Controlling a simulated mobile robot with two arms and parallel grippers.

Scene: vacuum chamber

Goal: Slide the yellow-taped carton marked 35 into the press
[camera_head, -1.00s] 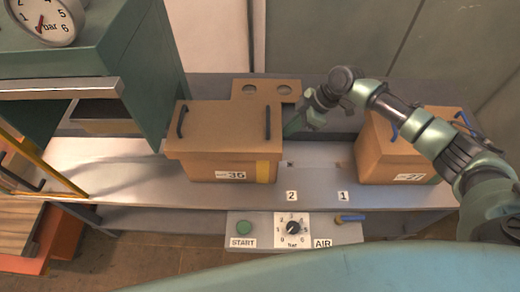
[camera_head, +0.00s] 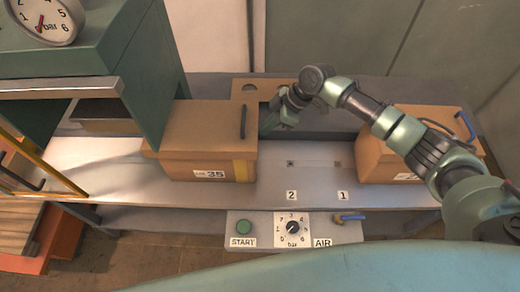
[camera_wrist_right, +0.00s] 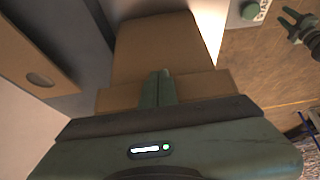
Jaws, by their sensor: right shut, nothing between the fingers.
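The carton marked 35 (camera_head: 205,150), brown with a yellow tape strip near its right end, stands upright on the grey bench. Its left end is at the opening of the green press (camera_head: 150,75), and the press wall hides its left handle. My right gripper (camera_head: 268,126) is shut and empty at the carton's right end, behind the dark right handle. In the right wrist view its closed fingers (camera_wrist_right: 160,88) point at the carton's brown side (camera_wrist_right: 155,45) and appear to touch it or nearly so.
Another brown carton (camera_head: 385,160) with blue and dark handles stands at the right, partly behind my right arm. The bench around labels 2 and 1 is clear. A control panel (camera_head: 265,230) sits in front.

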